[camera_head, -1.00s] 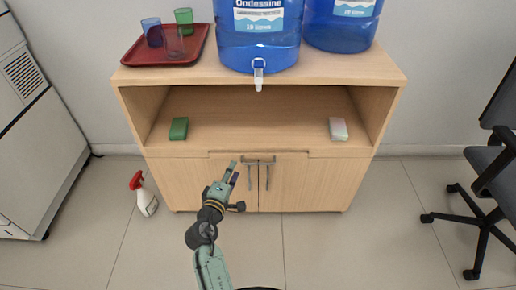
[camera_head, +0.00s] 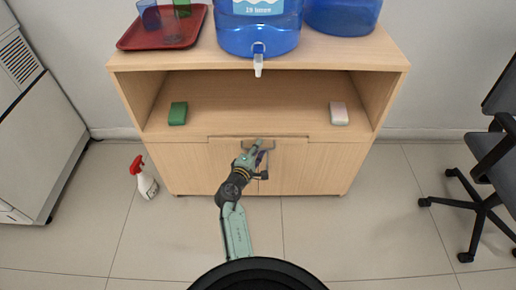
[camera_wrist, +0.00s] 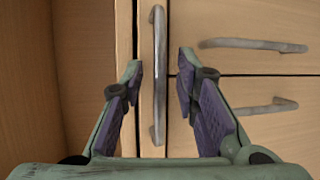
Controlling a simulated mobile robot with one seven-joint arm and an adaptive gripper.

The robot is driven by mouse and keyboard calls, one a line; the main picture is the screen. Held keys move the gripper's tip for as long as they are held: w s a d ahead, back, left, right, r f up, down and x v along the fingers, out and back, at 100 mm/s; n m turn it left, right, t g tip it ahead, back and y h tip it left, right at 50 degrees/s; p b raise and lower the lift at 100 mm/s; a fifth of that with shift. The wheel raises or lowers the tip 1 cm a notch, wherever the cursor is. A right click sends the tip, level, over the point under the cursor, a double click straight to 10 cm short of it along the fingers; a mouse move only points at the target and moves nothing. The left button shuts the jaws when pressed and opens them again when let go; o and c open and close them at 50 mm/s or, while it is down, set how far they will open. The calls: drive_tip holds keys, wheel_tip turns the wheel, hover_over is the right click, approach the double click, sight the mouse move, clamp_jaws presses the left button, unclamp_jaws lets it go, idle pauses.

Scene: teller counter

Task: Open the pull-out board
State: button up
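The pull-out board (camera_head: 292,138) is a narrow wooden strip in the cabinet front, above the doors and below the open shelf. It looks flush with the front. Its grey bar handle (camera_wrist: 158,75) runs upright in the wrist view. My gripper (camera_wrist: 160,68) is open, with one finger on each side of this handle, and holds nothing. I cannot tell how deep the fingers reach around the bar. In the head view my gripper (camera_head: 260,150) is in front of the handle and partly hides it.
Two door handles lie close by in the wrist view, the upper one (camera_wrist: 252,44) and the lower one (camera_wrist: 265,106). Blue water bottles (camera_head: 258,30) and a red tray (camera_head: 165,38) stand on top. A spray bottle (camera_head: 145,180) and a chair (camera_head: 488,180) flank the cabinet.

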clamp_jaws()
idle(0.4)
idle(0.5)
